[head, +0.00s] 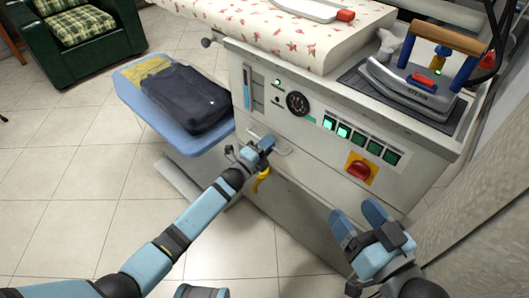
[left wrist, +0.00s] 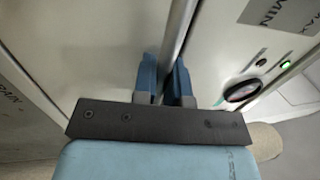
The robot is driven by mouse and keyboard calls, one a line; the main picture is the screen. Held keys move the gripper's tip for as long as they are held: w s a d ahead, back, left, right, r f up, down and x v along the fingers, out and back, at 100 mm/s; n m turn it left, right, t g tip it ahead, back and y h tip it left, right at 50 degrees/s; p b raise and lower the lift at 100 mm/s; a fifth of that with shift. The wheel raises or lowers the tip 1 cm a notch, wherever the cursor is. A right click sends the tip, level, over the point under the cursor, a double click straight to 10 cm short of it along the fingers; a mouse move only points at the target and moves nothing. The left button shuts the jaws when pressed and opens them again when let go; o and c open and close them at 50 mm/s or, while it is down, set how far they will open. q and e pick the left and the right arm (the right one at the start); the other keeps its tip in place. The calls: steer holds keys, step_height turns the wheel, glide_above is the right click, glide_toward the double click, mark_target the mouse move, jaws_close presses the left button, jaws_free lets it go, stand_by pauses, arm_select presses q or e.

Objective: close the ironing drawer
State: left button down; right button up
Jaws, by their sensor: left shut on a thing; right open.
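The ironing station (head: 318,158) stands at center right in the head view, with a pale front. Its drawer front (head: 315,188) lies below the control panel and carries a small metal handle (head: 283,148). My left gripper (head: 264,146) is at this handle. In the left wrist view its blue fingers (left wrist: 164,82) are shut on either side of a pale bar (left wrist: 178,38), which I take to be the handle. The fingers hide part of it. I cannot tell how far the drawer stands out. My right gripper (head: 358,216) is open and empty, low in front of the station.
A steam iron (head: 415,90) rests on a dark pad atop the station. A red knob (head: 359,171) and green buttons are on the panel. A blue board (head: 190,140) with dark folded clothing (head: 187,97) juts out at left.

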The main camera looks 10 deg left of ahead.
arm_select(q)
steer(key=shift+w+r, duration=0.1)
steer(key=c, duration=1.5)
jaws_free()
steer(key=o, duration=0.3)
steer(key=shift+w+d, duration=0.1)
steer(key=shift+d, duration=0.05)
arm_select(e)
steer(key=shift+w+d, duration=0.1)
steer(key=shift+w, duration=0.05)
arm_select(q)
steer(key=p+v, duration=0.4)
steer(key=v, duration=1)
arm_select(e)
steer(key=r+t, duration=0.1)
steer(key=r, duration=0.1)
steer(key=r+t, duration=0.1)
steer(key=r, duration=0.2)
steer(key=shift+d+r+m+t, duration=0.2)
steer(key=shift+r+m+t, duration=0.1)
steer(key=shift+r, duration=0.05)
